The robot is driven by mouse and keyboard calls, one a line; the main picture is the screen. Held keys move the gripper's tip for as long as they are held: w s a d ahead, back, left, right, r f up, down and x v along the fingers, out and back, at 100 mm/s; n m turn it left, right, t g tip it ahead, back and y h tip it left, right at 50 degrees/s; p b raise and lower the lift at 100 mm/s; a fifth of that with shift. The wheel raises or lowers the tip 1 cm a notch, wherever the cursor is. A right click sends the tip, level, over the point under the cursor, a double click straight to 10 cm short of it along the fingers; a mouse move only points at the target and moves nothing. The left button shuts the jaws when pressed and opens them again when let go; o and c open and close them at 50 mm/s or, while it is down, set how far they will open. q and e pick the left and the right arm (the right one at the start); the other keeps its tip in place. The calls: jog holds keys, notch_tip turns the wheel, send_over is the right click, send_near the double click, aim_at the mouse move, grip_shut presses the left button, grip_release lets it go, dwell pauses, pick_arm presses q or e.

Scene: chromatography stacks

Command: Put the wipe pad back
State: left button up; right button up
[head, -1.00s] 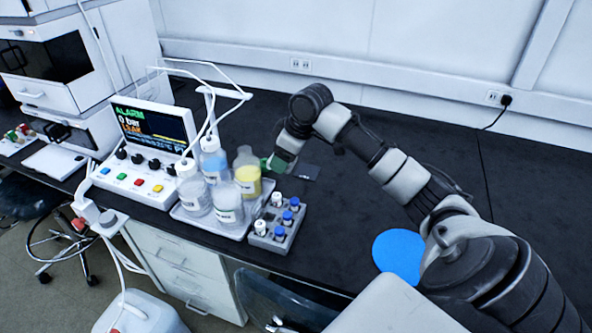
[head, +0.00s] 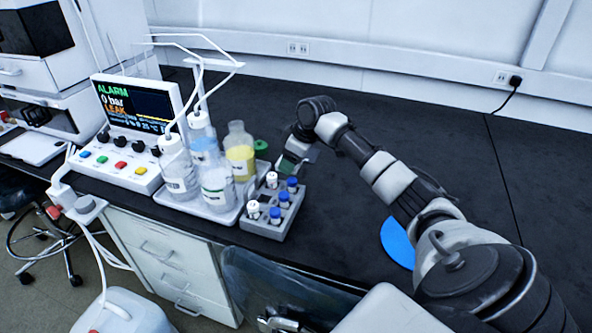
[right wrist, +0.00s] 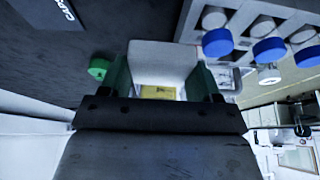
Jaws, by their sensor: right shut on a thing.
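My right gripper (head: 287,165) is low over the bench, just behind the vial rack and right of the bottle tray. In the right wrist view its green fingertips (right wrist: 160,78) are shut on a whitish, block-like pad (right wrist: 163,62), which I take to be the wipe pad. A small yellow patch shows just below the pad between the fingers. In the head view the gripper mostly hides the pad. A dark flat rectangle with white lettering (right wrist: 45,12) lies on the bench beside the gripper. My left gripper is not in view.
The grey rack (head: 271,232) holds several white- and blue-capped vials close to the gripper. Bottles stand in a white tray (head: 207,212). A green cap (right wrist: 98,68) is near. A blue disc (head: 397,243) lies beside my arm. The bench behind is clear.

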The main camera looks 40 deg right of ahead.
jog(key=w+d+f, duration=0.1)
jog(key=d, duration=0.1)
jog(key=w+d+f, duration=0.1)
jog(key=shift+w+d+f, duration=0.1)
jog(key=shift+d+f, duration=0.2)
jog(key=shift+d, duration=0.05)
jog(key=shift+f+b, duration=0.3)
jog(key=shift+f, duration=1.75)
jog(key=o, duration=0.9)
jog(key=shift+f, duration=0.1)
jog(key=p+v, duration=0.1)
jog(key=v, duration=1.1)
